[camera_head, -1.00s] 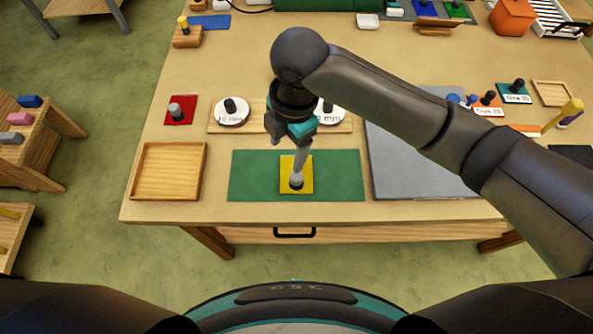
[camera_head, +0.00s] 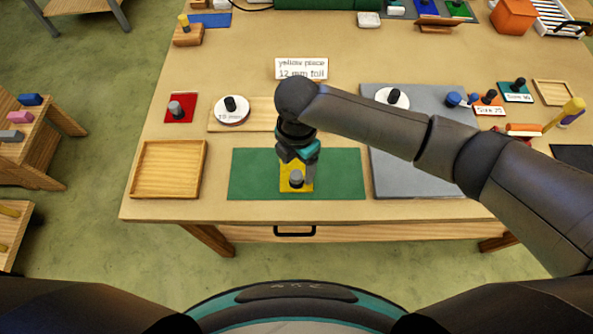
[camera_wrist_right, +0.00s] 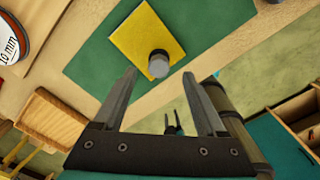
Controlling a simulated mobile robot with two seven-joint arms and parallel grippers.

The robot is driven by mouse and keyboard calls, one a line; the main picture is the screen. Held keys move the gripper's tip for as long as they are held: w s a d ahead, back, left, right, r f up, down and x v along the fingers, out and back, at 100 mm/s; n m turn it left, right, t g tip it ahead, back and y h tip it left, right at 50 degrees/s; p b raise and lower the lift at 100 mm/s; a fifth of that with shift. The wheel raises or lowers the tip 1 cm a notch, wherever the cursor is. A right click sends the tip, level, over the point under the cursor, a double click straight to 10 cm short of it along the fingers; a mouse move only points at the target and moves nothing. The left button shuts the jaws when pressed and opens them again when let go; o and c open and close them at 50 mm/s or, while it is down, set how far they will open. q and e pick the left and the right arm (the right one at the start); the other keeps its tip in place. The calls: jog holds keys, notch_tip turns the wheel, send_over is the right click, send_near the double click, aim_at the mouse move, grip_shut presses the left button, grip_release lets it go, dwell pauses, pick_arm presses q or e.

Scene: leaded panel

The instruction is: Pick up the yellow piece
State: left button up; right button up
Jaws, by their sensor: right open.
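The yellow piece (camera_head: 286,186) is a flat square lying on the green mat (camera_head: 340,175) near the table's front edge. A grey knob (camera_head: 296,180) stands up from it near its front edge. My right gripper (camera_head: 298,174) is open and empty, with its fingers pointing down over the piece. In the right wrist view, the fingers (camera_wrist_right: 160,75) are apart. The knob (camera_wrist_right: 158,64) shows just past the gap between their tips, and the yellow piece (camera_wrist_right: 140,35) lies beyond. Whether the fingers are level with the knob is hard to tell.
A wooden tray (camera_head: 136,190) lies left of the mat and a grey board (camera_head: 385,185) right of it. A white disc (camera_head: 232,117) sits on a wooden board behind. A card (camera_head: 302,68) reads "yellow piece 12 mm foil". A red piece (camera_head: 169,118) lies at left.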

aim_at(297, 173)
notch_tip(297, 173, down, 5)
jog(key=shift+r, duration=0.1)
jog(key=shift+c, duration=0.2)
jog(key=shift+w, duration=0.1)
grip_shut()
dwell(0.4)
